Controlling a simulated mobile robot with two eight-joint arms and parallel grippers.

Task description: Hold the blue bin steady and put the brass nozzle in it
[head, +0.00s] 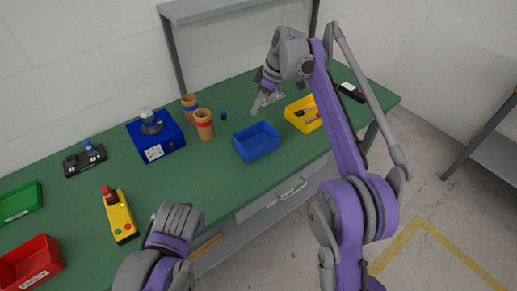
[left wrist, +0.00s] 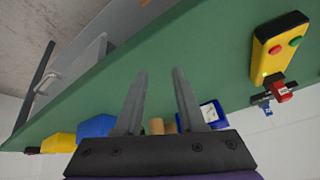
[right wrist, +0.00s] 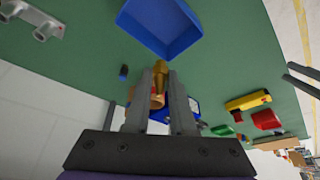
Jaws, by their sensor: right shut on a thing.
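The blue bin (head: 256,143) stands upright on the green table and looks empty. It also shows in the left wrist view (left wrist: 95,127) and the right wrist view (right wrist: 162,28). My right gripper (head: 262,102) is above the table, behind the bin in the head view. In the right wrist view it is shut on the brass nozzle (right wrist: 148,64), whose end sticks out past the fingertips towards the bin. The nozzle is hard to make out in the head view. My left gripper (left wrist: 157,80) is open and empty, near the table's front edge, away from the bin.
A yellow bin (head: 302,116) with parts stands right of the blue bin. Two cork-coloured cups (head: 204,124), a blue device (head: 156,138) and a small dark-blue item (head: 223,116) are left of it. A yellow button box (head: 121,217) lies near my left arm. Table front of the cups is clear.

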